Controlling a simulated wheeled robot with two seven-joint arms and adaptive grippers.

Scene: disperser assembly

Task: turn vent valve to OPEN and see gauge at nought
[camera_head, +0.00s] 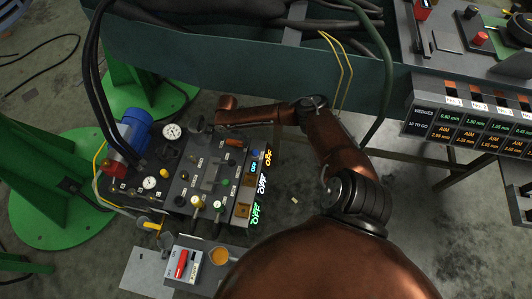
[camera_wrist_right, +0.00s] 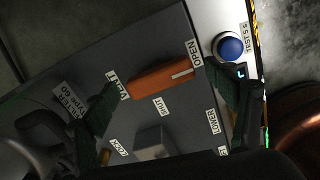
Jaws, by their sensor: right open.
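The vent valve is an orange bar handle (camera_wrist_right: 165,80) on the dark control panel, between the VENT and OPEN labels in the right wrist view. A white mark on its right end lies close to the OPEN label (camera_wrist_right: 194,53). The SHUT label (camera_wrist_right: 162,107) is below the bar. In the head view the handle (camera_head: 234,142) is small. My right gripper (camera_wrist_right: 161,84) is open, with one finger on either side of the handle; contact cannot be told. Two white dial gauges, a larger (camera_head: 172,131) and a smaller (camera_head: 150,183), show in the head view; their needles are too small to read. My left gripper is out of view.
A blue button (camera_wrist_right: 230,46) sits beside the right finger. A grey block knob (camera_wrist_right: 152,142) stands below the handle. Lit displays (camera_head: 263,183) line the panel's right edge. A red-handled switch box (camera_head: 184,264) is in front. A green bench (camera_head: 220,60) stands behind.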

